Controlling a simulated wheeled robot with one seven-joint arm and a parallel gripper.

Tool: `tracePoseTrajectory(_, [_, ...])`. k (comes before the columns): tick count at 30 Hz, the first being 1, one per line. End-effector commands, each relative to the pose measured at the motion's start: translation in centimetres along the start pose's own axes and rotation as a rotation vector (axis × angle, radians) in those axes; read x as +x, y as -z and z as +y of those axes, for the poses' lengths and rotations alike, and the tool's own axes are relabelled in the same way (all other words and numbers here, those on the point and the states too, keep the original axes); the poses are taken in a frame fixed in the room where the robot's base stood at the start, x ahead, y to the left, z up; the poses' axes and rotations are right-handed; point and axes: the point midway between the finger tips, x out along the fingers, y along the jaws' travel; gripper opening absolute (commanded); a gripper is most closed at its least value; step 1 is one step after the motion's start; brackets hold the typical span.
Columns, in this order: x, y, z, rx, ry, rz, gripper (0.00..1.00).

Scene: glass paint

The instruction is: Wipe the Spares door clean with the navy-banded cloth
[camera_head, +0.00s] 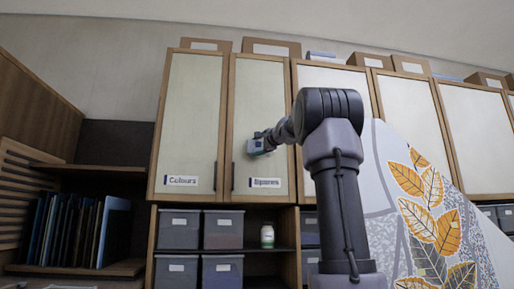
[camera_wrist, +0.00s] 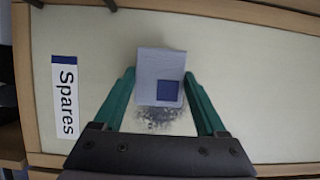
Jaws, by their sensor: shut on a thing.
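The Spares door (camera_head: 260,90) is a pale cabinet door in a wood frame with a "Spares" label (camera_head: 265,183) near its bottom. In the wrist view the door (camera_wrist: 235,70) fills most of the picture, with its label (camera_wrist: 65,95) at the left. My gripper (camera_wrist: 160,88) is in front of the door, shut on a pale blue-grey cloth (camera_wrist: 160,62) with a navy square on it. A dark speckled grey smudge (camera_wrist: 160,120) shows on the door beside the cloth, partly hidden by it and by my gripper. I cannot tell whether the cloth touches the door.
The Colours door (camera_head: 190,110) is left of the Spares door, with dark handles between them. Grey bins (camera_head: 222,230) and a small jar (camera_head: 267,237) stand on shelves below. A leaf-patterned panel (camera_head: 430,215) stands at the right. Boxes (camera_head: 270,47) sit on top of the cabinets.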

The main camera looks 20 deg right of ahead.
Motion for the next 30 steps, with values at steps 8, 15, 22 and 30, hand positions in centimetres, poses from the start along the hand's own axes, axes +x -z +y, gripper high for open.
tracePoseTrajectory(8, [0.5,0.2,0.0,0.002,-0.001,-0.001,0.29])
tracePoseTrajectory(15, [0.9,0.4,0.0,0.0,0.0,-0.001,0.29])
tracePoseTrajectory(22, [1.4,0.6,0.0,0.0,0.0,0.0,0.29])
tracePoseTrajectory(30, [0.9,1.5,0.0,0.001,0.0,0.002,0.29])
